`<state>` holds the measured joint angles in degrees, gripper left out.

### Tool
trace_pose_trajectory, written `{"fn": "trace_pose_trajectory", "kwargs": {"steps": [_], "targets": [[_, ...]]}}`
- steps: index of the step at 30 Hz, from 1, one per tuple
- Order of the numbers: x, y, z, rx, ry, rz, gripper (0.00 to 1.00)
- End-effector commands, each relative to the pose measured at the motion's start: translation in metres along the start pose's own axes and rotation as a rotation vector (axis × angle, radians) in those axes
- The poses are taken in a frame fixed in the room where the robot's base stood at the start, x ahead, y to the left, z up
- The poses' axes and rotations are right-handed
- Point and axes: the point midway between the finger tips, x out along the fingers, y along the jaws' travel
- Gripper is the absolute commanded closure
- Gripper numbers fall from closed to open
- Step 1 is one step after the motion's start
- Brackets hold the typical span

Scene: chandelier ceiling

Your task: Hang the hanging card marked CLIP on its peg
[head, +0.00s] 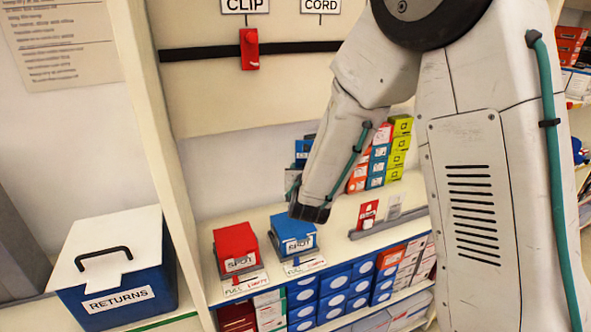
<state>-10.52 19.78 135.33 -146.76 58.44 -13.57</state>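No card hangs over this piece that I can make out. A small red card (368,213) stands on the shelf right of the blue box, beside a grey-white card (393,207). The print on both is too small to read, so I cannot tell which is marked CLIP. My arm's dark lower end is above the shelf near the blue box; no gripper fingers show.
A sign reading CORD (321,5) is right of CLIP; my arm covers the area right of it. Red (237,250) and blue (293,233) SPOT boxes stand on the shelf (340,247). A RETURNS bin (115,270) is at lower left. Stacked small boxes (398,150) stand behind.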

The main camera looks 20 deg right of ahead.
Motion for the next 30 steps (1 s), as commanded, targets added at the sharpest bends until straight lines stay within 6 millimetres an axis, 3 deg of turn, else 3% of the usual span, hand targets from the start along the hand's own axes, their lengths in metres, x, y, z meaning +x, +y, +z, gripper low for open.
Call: {"fn": "trace_pose_trajectory", "kwargs": {"steps": [1, 6, 15, 22, 30], "targets": [[-0.009, 0.009, 0.020, 0.007, -0.010, 0.002, 0.59], [-0.047, 0.033, 0.082, 0.012, -0.011, -0.006, 0.59], [-0.139, 0.067, 0.171, 0.003, -0.008, 0.047, 0.59], [-0.185, 0.077, 0.202, -0.015, -0.004, 0.107, 0.59], [-0.191, 0.080, 0.208, -0.022, -0.001, 0.122, 0.59]]}}
